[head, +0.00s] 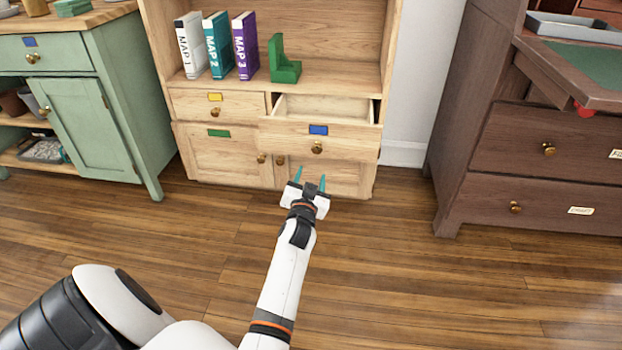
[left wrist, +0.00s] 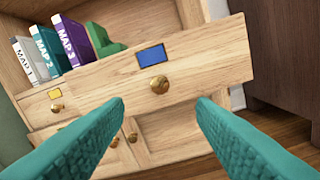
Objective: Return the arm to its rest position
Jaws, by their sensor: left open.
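My left arm (head: 283,285) reaches forward from the bottom of the head view toward the wooden cabinet. My left gripper (head: 310,181) is open and empty, in front of the cabinet's lower doors and just below the open drawer (head: 350,141). Its teal fingers are spread apart in the left wrist view (left wrist: 160,108), with the drawer's blue label and brass knob (left wrist: 160,85) beyond them. The fingers appear apart from the knob. My right gripper is not in view.
The drawer sticks out from the cabinet (head: 225,155). Books (head: 218,45) and a green bookend (head: 284,62) stand on its shelf. A green cabinet (head: 90,135) is at left and a dark desk (head: 530,140) at right. The wooden floor (head: 420,270) is clear.

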